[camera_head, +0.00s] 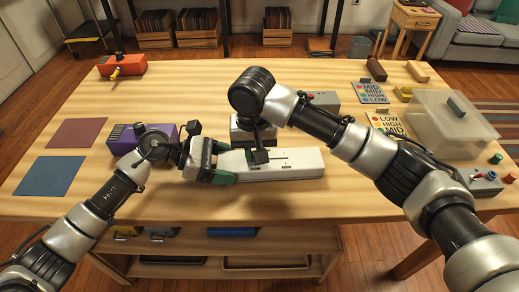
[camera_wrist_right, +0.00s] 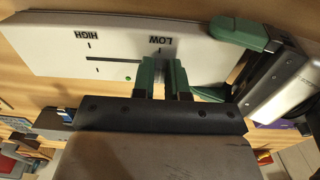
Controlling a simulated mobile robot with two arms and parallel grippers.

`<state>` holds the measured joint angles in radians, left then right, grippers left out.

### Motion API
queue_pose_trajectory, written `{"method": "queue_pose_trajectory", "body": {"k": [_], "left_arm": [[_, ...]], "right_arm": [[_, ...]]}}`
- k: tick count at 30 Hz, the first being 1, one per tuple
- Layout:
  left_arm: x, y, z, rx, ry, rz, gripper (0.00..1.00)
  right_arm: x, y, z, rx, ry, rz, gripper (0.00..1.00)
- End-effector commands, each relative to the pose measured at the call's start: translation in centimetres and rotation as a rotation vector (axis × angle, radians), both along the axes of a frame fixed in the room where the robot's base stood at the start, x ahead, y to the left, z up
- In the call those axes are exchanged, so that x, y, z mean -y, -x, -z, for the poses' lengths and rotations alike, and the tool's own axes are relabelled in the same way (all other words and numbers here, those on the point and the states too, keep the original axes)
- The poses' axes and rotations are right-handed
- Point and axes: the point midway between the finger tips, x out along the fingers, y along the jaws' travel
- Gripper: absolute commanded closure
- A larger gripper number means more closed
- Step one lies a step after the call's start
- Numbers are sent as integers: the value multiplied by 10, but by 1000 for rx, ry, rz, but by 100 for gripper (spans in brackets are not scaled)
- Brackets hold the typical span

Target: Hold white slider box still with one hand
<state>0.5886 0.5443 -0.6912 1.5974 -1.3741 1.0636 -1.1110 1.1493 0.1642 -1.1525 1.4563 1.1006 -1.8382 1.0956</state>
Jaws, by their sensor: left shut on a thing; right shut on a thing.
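The white slider box (camera_head: 300,165) lies flat near the front middle of the table. In the right wrist view the white slider box (camera_wrist_right: 60,45) shows its slot and upside-down HIGH and LOW marks. My left gripper (camera_head: 224,163) is shut on the box's left end, one green finger on each long side. These fingers (camera_wrist_right: 228,65) also show in the wrist view. My right gripper (camera_head: 258,150) comes down over the box. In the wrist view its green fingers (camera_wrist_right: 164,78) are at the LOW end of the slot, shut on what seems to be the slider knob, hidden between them.
A purple box (camera_head: 126,139) stands left of my left gripper. An orange box (camera_head: 110,68) is at the back left. Red (camera_head: 80,133) and blue (camera_head: 48,177) mats lie left. A clear bin (camera_head: 440,125) and label cards (camera_head: 369,93) are right. The front middle edge is clear.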

Motion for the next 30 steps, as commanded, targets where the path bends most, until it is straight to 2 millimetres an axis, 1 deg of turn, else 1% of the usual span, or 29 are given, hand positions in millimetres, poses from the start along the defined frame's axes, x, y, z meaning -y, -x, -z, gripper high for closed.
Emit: {"method": "queue_pose_trajectory", "body": {"k": [2, 3, 7, 15, 17, 19, 23, 30], "left_arm": [[2, 1, 0, 0, 1, 3, 58], [2, 1, 0, 0, 1, 3, 58], [2, 1, 0, -1, 1, 3, 58], [1, 1, 0, -1, 1, 2, 58], [1, 1, 0, -1, 1, 2, 58], [1, 1, 0, -1, 1, 2, 58], [1, 0, 0, 0, 1, 1, 58], [1, 0, 0, 0, 0, 1, 58]], "right_arm": [[-3, 1, 0, 0, -7, -5, 100], [-3, 1, 0, 0, -7, -5, 81], [-2, 1, 0, 0, -6, -5, 61], [-1, 1, -1, 0, -4, -3, 60], [-1, 1, -3, 1, -5, -3, 60], [-2, 0, -10, 2, -5, -3, 60], [-2, 0, -32, 3, -6, -4, 60], [-2, 0, -84, 4, -6, -5, 60]]}}
